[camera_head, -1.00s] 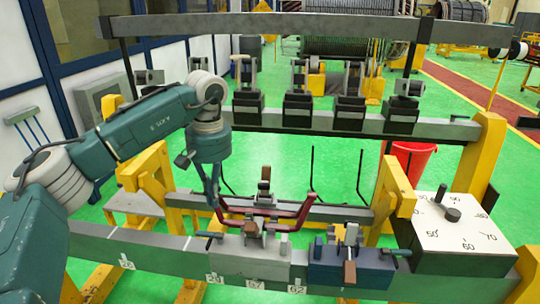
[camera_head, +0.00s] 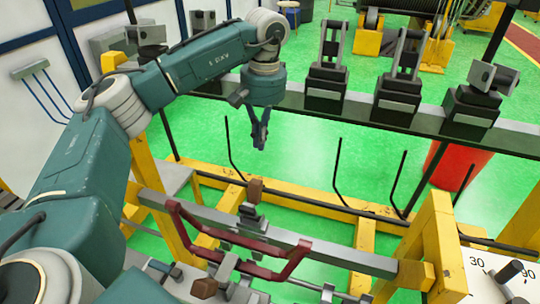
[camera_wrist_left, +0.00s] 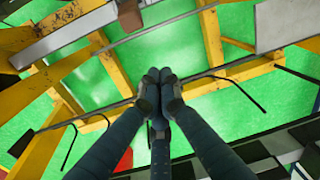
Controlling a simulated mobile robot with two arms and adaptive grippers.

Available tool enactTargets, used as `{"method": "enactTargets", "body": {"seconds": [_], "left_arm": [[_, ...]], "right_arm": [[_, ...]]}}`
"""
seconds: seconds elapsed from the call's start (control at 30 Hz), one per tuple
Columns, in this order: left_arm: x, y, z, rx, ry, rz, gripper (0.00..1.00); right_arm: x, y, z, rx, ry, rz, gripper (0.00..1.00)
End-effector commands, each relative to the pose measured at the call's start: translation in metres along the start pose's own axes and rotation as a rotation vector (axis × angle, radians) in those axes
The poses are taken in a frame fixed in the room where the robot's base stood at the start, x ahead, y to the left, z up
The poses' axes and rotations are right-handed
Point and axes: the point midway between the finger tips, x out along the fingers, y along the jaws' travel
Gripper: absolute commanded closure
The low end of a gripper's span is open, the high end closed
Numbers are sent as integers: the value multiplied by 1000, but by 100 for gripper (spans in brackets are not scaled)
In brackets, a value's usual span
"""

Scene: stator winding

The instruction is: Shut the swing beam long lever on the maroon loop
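The maroon loop (camera_head: 293,259) lies across the grey fixtures at the lower middle of the head view, with its two ends bent up. The lever with a brown handle (camera_head: 255,190) stands upright on the grey swing beam (camera_head: 340,254), just behind the loop. Its brown end also shows at the top of the left wrist view (camera_wrist_left: 130,15). My left gripper (camera_head: 260,141) points down above the green floor, behind and above the lever, clear of lever and loop. Its fingers (camera_wrist_left: 159,86) meet at the tips with nothing between them. My right gripper is not in view.
Several black clamp blocks (camera_head: 327,85) stand on the rear dark rail. Thin black bent rods (camera_head: 338,165) rise behind the swing beam. A yellow post (camera_head: 432,235) and a white dial box (camera_head: 480,262) are at the right. A red bucket (camera_head: 455,168) stands behind.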

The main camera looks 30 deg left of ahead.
Motion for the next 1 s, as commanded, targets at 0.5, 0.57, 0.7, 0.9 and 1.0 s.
{"method": "enactTargets", "body": {"seconds": [0.5, 0.57, 0.7, 0.9, 1.0], "left_arm": [[86, -1, 2, -1, -6, -4, 100], [98, -2, 1, -1, -5, -4, 100], [89, -1, 20, 4, 0, -1, 100], [86, -1, 35, 0, 0, -1, 100], [86, 0, 38, 1, -1, -1, 100]], "right_arm": [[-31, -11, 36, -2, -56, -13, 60], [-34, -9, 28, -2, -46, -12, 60], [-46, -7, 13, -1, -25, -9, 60], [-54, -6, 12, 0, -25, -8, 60], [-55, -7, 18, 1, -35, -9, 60]]}}
